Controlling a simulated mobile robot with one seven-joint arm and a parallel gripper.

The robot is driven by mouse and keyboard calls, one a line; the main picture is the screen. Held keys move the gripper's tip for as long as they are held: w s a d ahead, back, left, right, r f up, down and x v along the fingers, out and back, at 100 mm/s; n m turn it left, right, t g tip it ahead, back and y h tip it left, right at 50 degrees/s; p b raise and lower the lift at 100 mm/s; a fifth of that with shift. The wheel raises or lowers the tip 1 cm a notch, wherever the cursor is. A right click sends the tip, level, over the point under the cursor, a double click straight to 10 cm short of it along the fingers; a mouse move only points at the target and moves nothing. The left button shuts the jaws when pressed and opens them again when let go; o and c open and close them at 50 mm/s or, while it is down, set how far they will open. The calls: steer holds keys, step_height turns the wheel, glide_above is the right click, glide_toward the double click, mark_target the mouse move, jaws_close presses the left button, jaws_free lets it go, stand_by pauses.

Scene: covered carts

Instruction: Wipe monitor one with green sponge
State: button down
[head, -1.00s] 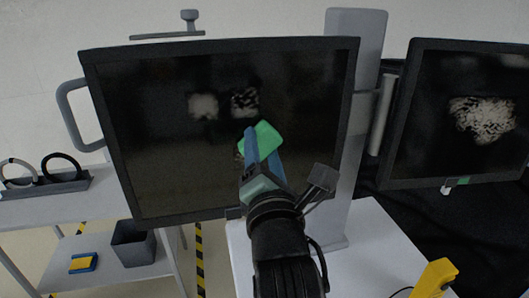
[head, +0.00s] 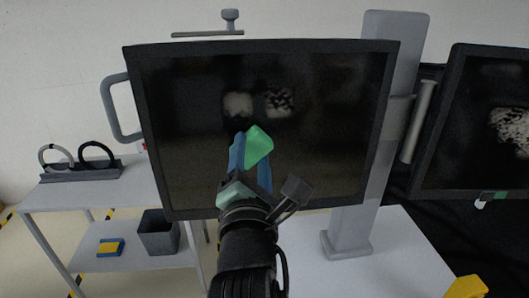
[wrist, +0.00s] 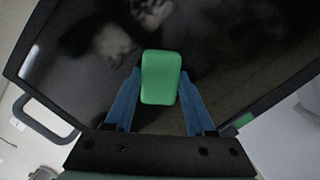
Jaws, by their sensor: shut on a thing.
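A dark monitor (head: 330,150) in a black frame fills the middle of the head view. Its screen has two pale smudges, a left one (head: 238,105) and a right one (head: 280,101); they also show in the wrist view (wrist: 113,42). My gripper (head: 252,160) has blue fingers shut on a green sponge (head: 258,146), held in front of the screen just below the smudges. The wrist view shows the sponge (wrist: 160,78) between both fingertips. I cannot tell whether the sponge touches the screen. No label shows which monitor is number one.
A second monitor (head: 470,120) with a pale smudge (head: 512,128) is at the right. A grey post (head: 385,165) stands beside the first monitor on a white cart top (head: 400,245). A shelf cart (head: 75,190) at the left holds a grey bin (head: 160,236) and a blue-yellow sponge (head: 110,247).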

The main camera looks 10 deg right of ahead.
mark_target(294, 129)
steer(key=shift+a+f, duration=0.1)
steer(key=shift+a, duration=2)
steer(key=shift+d+r+p, duration=0.1)
steer(key=shift+r+p, duration=1)
steer(key=shift+r, duration=0.15)
steer(key=shift+d+f, duration=0.15)
steer(key=shift+d, duration=1.45)
steer(key=shift+d+f, duration=0.1)
steer(key=shift+d, duration=1.5)
steer(key=shift+d+b, duration=0.75)
steer(key=shift+d, duration=1.6)
